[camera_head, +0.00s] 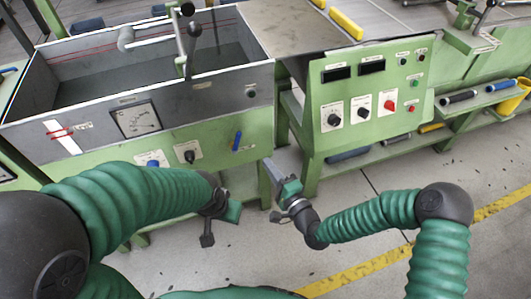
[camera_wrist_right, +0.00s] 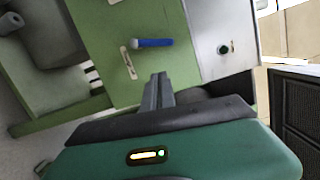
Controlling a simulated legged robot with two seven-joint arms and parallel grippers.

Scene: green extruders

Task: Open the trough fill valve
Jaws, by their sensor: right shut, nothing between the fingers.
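The trough (camera_head: 205,97) is a grey-walled tank on a green frame at the upper left in the head view. A blue lever handle (camera_head: 237,141) sits upright on its green front panel, near the right end. In the right wrist view the blue lever (camera_wrist_right: 154,43) lies sideways, just ahead of the fingertips. My right gripper (camera_head: 268,167) is shut and empty, to the right of and slightly below the lever, apart from it. Its closed fingers also show in the wrist view (camera_wrist_right: 158,90). My left gripper (camera_head: 216,218) hangs below the panel; its finger state is unclear.
A black knob (camera_head: 190,155) and a blue knob (camera_head: 152,160) are left of the lever. A gauge (camera_head: 136,118) is above them. A green control box (camera_head: 370,95) with knobs and buttons stands to the right. Open floor lies in front, with a yellow line (camera_head: 355,272).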

